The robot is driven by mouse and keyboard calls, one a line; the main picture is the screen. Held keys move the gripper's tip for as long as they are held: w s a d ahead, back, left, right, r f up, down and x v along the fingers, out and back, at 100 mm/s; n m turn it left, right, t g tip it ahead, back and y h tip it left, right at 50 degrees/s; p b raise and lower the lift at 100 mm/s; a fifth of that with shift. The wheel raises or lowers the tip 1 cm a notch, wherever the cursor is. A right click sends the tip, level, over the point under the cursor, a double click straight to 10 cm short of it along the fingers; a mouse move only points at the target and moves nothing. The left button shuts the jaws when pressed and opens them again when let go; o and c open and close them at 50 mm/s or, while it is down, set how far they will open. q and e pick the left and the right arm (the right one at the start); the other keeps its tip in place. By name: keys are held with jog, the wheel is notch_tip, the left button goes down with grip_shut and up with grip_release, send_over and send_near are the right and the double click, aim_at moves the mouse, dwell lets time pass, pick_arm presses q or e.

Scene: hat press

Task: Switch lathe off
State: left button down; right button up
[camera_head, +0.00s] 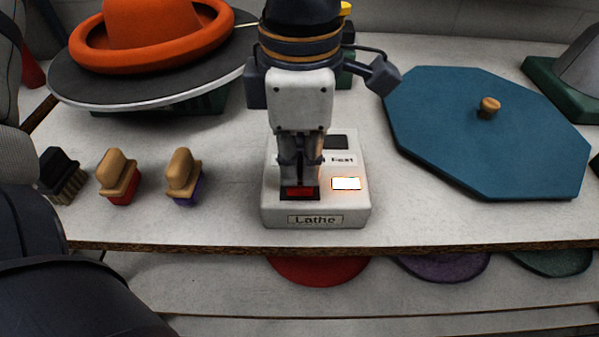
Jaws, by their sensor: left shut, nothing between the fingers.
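The lathe control box (352,212) is white and sits near the front edge of the table, with "Lathe" on its front plate. A red button (301,191) is at its front left. A brightly lit white button (346,184) is at its front right, and a dark square (341,142) lies behind it near the label "Fast". My left gripper (300,180) points down over the box with its fingers shut and empty. Its fingertips are at the red button and hide part of it; I cannot tell whether they press it. My right gripper is not in view.
Several wooden-handled brushes (120,175) stand to the left. An orange hat (150,40) on a grey disc (75,82) is at the back left. A blue octagonal board (490,140) with a wooden knob lies to the right. Coloured discs (318,268) lie below the table edge.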

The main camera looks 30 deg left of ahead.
aim_at(300, 183)
pick_arm(q)
jog(key=shift+f, duration=0.5)
jog(key=shift+r, duration=3.55)
